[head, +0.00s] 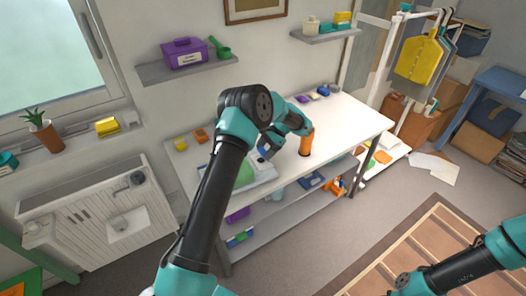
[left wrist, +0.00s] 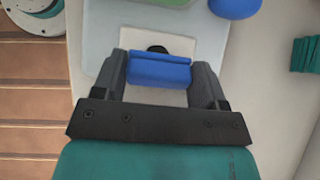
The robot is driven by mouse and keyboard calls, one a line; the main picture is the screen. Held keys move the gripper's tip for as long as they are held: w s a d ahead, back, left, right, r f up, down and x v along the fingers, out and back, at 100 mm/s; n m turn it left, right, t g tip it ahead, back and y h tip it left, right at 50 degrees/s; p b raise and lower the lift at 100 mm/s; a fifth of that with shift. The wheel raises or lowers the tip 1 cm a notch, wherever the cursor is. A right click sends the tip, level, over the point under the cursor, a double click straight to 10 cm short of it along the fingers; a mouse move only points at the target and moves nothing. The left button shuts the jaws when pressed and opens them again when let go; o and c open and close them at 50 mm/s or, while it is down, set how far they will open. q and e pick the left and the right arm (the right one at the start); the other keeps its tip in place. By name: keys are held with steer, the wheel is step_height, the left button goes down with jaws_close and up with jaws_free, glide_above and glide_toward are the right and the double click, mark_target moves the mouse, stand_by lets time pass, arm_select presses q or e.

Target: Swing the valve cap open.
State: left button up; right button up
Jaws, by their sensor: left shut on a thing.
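The valve cap (left wrist: 160,72) appears as a blue block with a raised bar in the left wrist view. It is over a pale square plate (left wrist: 172,44), with a dark round shape partly hidden behind it. My left gripper (left wrist: 161,78) is shut on the cap, one dark finger at each side. In the head view my left gripper (head: 266,152) reaches down to a light grey board (head: 262,176) on the white table. How far the cap is swung cannot be told. My right arm shows at the lower right of the head view; its gripper is out of frame.
An orange cylinder (head: 306,143) stands on the white table (head: 345,122) to the right of the left gripper. A green piece (head: 244,176) lies on the board. Small yellow and orange items sit at the table's left end. The table's right part is mostly clear.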

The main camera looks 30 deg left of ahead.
arm_select(q)
steer(key=shift+w+d+g+y, duration=0.3)
steer(key=shift+w+g+y, duration=0.15)
steer(key=shift+g+y, duration=0.35)
steer(key=o, duration=0.9)
steer(key=shift+o, duration=0.2)
steer(key=shift+r, duration=0.1)
